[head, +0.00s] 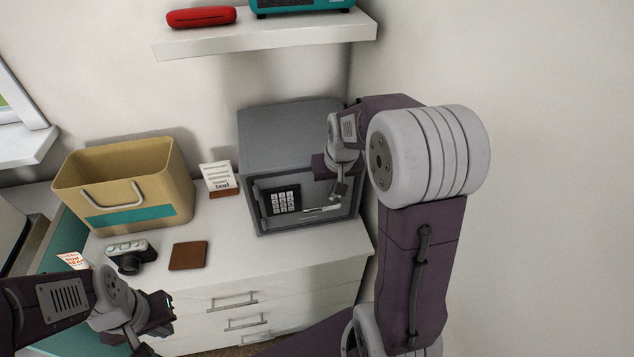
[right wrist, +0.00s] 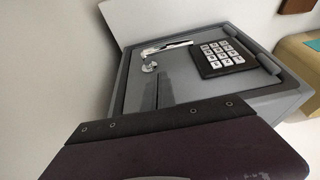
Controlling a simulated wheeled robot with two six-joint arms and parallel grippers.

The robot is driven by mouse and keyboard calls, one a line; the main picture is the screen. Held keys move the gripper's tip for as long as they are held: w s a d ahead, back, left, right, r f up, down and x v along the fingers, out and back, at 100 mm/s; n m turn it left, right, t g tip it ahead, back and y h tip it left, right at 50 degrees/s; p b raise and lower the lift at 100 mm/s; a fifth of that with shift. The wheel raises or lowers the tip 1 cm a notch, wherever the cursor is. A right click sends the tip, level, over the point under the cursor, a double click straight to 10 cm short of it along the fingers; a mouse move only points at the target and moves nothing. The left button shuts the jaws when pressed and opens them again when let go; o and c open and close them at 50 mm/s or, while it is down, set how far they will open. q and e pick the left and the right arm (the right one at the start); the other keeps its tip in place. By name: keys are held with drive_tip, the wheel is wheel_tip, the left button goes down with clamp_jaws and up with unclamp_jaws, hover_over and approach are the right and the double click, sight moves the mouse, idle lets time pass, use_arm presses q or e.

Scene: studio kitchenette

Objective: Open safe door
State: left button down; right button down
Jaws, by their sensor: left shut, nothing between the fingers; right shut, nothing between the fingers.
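The grey safe (head: 290,135) stands at the back right of the white dresser, its door facing me and looking shut. The door has a keypad (head: 281,200) on its left and a silver lever handle (head: 322,209) to the right of it. My right gripper (head: 339,193) is shut and empty, just in front of the door above the handle; contact cannot be told. My left gripper (head: 140,340) is shut and empty at the lower left, away from the safe.
A tan bin (head: 125,185), a camera (head: 130,254), a brown wallet-like square (head: 188,255) and a card in a stand (head: 219,178) are left of the safe. A shelf (head: 265,38) hangs above. A wall is close on the right. The dresser top before the safe is clear.

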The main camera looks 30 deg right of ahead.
sight(306, 195)
drive_tip(key=a+x, duration=0.1)
drive_tip(key=x, duration=0.9)
drive_tip(key=shift+d, duration=0.45)
drive_tip(key=shift+s+d, duration=0.1)
drive_tip(key=shift+s, duration=0.05)
